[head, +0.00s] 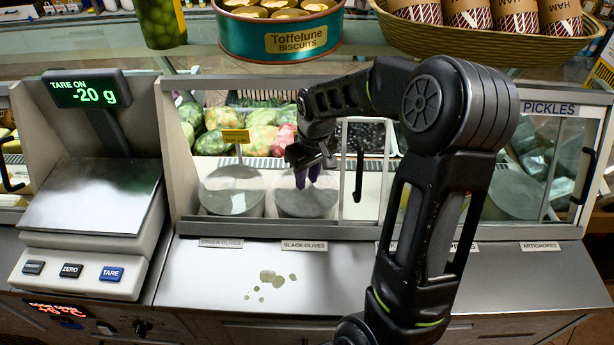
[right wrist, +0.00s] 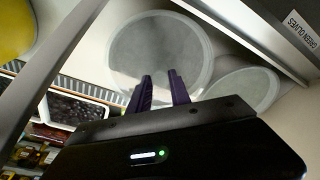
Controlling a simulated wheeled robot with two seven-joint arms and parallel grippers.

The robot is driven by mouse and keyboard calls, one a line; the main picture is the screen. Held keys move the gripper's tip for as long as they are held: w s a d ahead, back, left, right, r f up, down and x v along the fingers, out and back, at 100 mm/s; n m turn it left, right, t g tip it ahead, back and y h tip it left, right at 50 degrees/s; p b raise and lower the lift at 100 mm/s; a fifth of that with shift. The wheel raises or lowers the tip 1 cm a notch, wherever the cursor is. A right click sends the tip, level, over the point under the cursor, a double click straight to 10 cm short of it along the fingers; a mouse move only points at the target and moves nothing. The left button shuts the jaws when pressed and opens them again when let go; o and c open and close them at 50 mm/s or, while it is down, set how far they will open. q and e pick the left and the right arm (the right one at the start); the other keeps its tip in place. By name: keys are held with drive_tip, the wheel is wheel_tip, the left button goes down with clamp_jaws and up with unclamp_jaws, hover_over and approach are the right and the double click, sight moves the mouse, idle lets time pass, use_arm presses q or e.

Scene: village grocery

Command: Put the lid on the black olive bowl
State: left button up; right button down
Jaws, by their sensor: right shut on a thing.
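A round, greyish see-through lid (head: 305,203) is at the black olive bowl, behind the "BLACK OLIVES" label in the head view. The bowl beneath is mostly hidden, so I cannot tell whether the lid touches its rim all round. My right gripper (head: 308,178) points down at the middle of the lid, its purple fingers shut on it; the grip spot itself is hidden. In the right wrist view the lid (right wrist: 160,50) fills the space beyond the fingertips (right wrist: 161,85). My left gripper is not in view.
A similar covered bowl (head: 232,198) stands left, behind the "GREEN OLIVES" label. The glass door's frame and handle (head: 359,172) are close on the right. A scale (head: 95,200) reads -20 g. Greenish spots (head: 270,280) mark the otherwise clear counter. A biscuit tin (head: 280,35) stands above.

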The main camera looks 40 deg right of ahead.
idle(0.7)
drive_tip(key=c, duration=0.6)
unclamp_jaws()
drive_tip(key=shift+c, duration=0.2)
drive_tip(key=shift+r, duration=0.1)
drive_tip(key=shift+r+p, duration=2.4)
drive_tip(key=shift+r, duration=1)
clamp_jaws()
